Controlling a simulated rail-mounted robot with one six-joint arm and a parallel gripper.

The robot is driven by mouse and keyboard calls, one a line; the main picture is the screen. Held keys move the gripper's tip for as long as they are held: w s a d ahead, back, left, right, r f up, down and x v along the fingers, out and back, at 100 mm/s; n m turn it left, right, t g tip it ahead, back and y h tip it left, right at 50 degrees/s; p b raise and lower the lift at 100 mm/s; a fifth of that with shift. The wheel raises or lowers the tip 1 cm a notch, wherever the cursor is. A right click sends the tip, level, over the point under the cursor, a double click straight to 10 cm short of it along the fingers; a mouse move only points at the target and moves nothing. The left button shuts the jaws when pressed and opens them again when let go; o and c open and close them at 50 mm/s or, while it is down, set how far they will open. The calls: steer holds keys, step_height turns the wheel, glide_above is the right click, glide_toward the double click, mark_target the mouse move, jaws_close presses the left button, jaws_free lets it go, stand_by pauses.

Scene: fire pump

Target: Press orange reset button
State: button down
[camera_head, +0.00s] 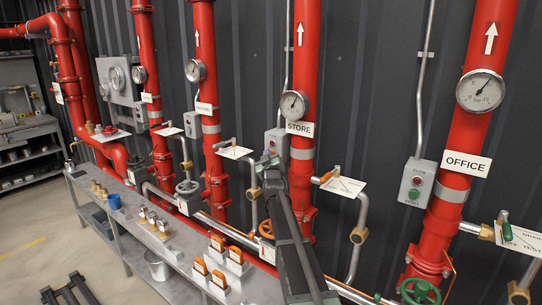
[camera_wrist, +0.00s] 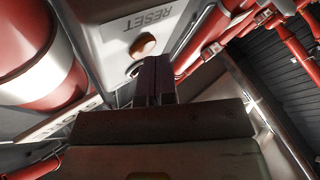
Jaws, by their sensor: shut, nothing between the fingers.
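In the wrist view, the round orange-brown button (camera_wrist: 143,45) sits on a grey box under the upside-down label RESET (camera_wrist: 150,20). My gripper (camera_wrist: 154,62) is shut and empty, its fingertips just below and slightly right of the button in the picture. I cannot tell whether they touch the box. In the head view, my gripper (camera_head: 267,160) is in front of the lower part of the grey control box (camera_head: 274,139) beside the STORE pipe, and it hides the button there. Part of a second round fitting shows left of the fingers in the wrist view, mostly hidden.
The red STORE pipe (camera_head: 303,175) stands right of the box, with a gauge (camera_head: 293,104) above. A valve lever with a white tag (camera_head: 343,186) sticks out at right. The OFFICE box (camera_head: 418,184) has red and green buttons. A grey bench (camera_head: 140,225) with small parts runs below.

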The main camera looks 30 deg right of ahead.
steer(key=shift+s+a, duration=0.45)
steer(key=shift+a, duration=0.3)
steer(key=a, duration=0.1)
steer(key=s+a, duration=0.1)
steer(key=a, duration=0.1)
steer(key=s+a, duration=0.1)
steer(key=shift+s+a, duration=0.1)
steer(key=shift+a, duration=0.15)
stand_by(0.8)
